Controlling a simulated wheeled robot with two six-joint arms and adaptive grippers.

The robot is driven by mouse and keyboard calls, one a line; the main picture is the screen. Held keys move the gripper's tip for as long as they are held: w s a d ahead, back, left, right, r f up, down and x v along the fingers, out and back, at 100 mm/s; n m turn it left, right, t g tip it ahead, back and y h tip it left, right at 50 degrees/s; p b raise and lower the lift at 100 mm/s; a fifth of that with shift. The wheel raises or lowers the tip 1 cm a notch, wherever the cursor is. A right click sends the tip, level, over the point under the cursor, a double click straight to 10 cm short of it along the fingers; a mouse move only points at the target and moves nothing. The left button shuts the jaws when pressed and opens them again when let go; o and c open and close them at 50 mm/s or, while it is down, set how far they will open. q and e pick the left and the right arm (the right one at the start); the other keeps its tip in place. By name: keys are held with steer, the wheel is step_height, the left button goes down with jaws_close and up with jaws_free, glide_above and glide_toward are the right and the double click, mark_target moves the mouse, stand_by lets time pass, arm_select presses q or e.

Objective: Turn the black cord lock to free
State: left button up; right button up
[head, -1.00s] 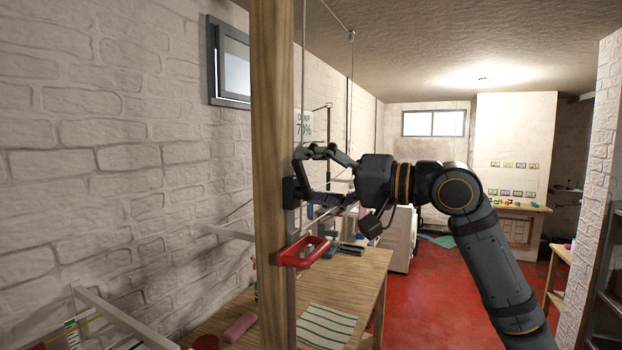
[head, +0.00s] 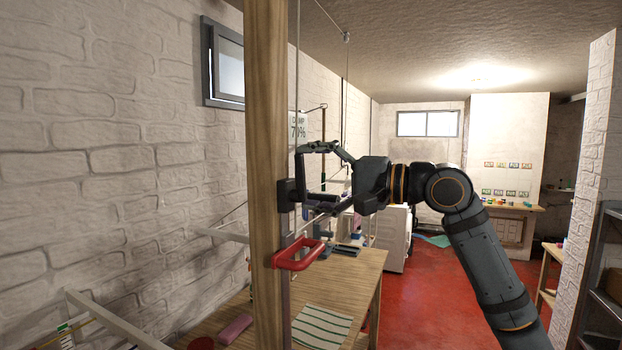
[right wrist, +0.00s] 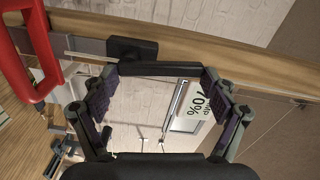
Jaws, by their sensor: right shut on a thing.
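The black cord lock (head: 287,194) is fixed to the right side of the wooden post. In the right wrist view its square body (right wrist: 131,48) and a straight black bar (right wrist: 160,68) show ahead of the fingers. My right gripper (head: 311,182) reaches in from the right, right at the lock. In the right wrist view my right gripper (right wrist: 164,92) has its fingers far apart, at the two ends of the bar, and is shut on the lock. The exact contact is hard to see. My left gripper is out of view.
A red handle (head: 300,254) sits just below the lock. The wooden post (head: 265,120) stands close in front. Thin cords (head: 347,90) run up to the ceiling. A wooden table (head: 350,290) with a striped cloth (head: 321,326) lies below. Red floor (head: 430,300) is free on the right.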

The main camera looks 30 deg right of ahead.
steer(key=shift+r, duration=0.2)
steer(key=o, duration=1.4)
steer(key=shift+o, duration=0.5)
steer(key=shift+w+f, duration=0.1)
